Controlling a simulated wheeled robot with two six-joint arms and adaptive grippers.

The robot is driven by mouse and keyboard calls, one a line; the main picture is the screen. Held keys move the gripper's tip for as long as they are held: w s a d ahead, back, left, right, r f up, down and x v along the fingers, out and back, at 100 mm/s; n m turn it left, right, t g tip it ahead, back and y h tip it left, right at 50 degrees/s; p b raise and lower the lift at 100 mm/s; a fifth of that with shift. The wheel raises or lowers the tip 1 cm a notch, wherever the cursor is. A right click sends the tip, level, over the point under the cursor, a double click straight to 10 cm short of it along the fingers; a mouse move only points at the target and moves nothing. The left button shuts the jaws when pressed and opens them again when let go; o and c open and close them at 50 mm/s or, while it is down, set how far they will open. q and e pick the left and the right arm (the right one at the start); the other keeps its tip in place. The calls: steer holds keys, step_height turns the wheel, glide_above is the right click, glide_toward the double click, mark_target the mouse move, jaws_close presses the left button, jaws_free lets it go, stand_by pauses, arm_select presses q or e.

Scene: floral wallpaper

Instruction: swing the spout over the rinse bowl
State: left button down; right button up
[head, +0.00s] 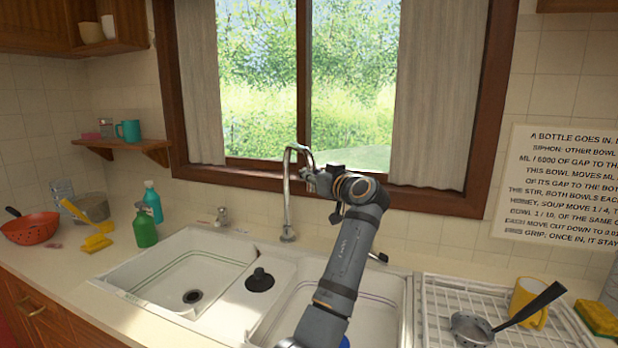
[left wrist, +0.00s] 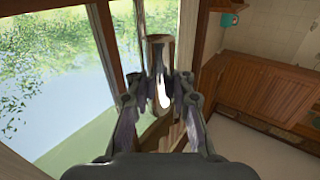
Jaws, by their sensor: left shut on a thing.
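The chrome spout (head: 287,195) rises from the sink's back ledge and arches over in front of the window. My left gripper (head: 310,178) is shut on its outlet end, which also shows between the fingers in the left wrist view (left wrist: 160,72). The spout's end points to the right, toward the back of the right bowl. The sink has a left bowl (head: 150,272) with a dark drain and a right bowl (head: 285,300), partly hidden by my left arm. I cannot tell which one is the rinse bowl. My right gripper is not in view.
A black plug (head: 260,280) sits on the divider between the bowls. Green (head: 144,230) and teal (head: 152,203) bottles stand left of the sink, near a red colander (head: 30,228). A white rack (head: 450,300) with a yellow mug (head: 527,300) and a ladle is at right.

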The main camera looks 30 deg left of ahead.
arm_select(q)
steer(key=shift+d, duration=0.2)
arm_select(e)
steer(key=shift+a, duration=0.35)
